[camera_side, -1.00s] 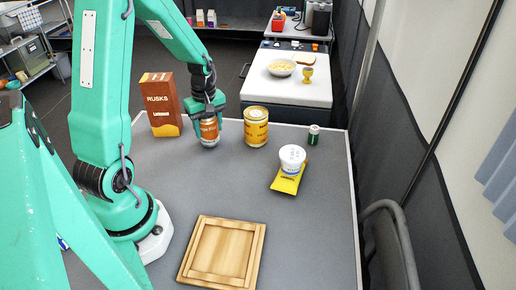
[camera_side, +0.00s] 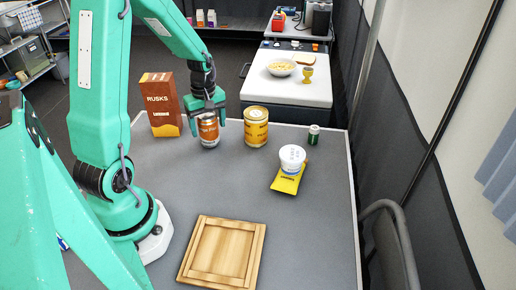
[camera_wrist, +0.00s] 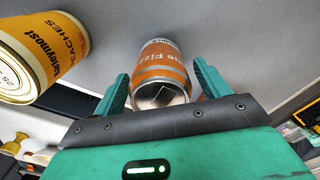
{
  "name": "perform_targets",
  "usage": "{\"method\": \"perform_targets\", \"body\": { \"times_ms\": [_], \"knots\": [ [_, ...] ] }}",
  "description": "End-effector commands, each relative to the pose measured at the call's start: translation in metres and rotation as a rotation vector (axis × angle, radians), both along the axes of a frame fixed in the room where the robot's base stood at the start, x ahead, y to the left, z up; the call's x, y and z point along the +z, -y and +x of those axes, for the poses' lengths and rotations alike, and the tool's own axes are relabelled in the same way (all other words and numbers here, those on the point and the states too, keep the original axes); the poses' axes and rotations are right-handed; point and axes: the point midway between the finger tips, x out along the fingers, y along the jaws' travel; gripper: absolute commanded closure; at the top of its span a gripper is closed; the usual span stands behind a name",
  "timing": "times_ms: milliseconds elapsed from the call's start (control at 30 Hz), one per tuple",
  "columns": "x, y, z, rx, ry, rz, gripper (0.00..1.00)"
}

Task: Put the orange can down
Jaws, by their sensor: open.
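The orange can (camera_side: 208,131) stands upright on the grey table near its far edge, between the rusks box and the yellow tin. My gripper (camera_side: 207,112) is open around the top of the can, with a finger on each side. In the wrist view the orange can (camera_wrist: 163,72) lies between the two spread green fingers of my gripper (camera_wrist: 160,90), with gaps showing at its sides.
A rusks box (camera_side: 161,104) stands left of the can and a yellow peaches tin (camera_side: 256,127) right of it. A white tub (camera_side: 292,158), a yellow packet (camera_side: 289,181) and a small green can (camera_side: 313,134) are further right. A wooden tray (camera_side: 222,253) lies in front; mid-table is clear.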

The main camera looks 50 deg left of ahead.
Motion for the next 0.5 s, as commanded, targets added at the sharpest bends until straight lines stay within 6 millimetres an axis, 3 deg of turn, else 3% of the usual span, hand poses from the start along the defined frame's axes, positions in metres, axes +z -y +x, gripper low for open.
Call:
{"method": "perform_targets", "body": {
  "times_ms": [500],
  "knots": [
    [0.077, 0.000, 0.001, 0.000, 0.004, 0.003, 0.25]
  ]
}}
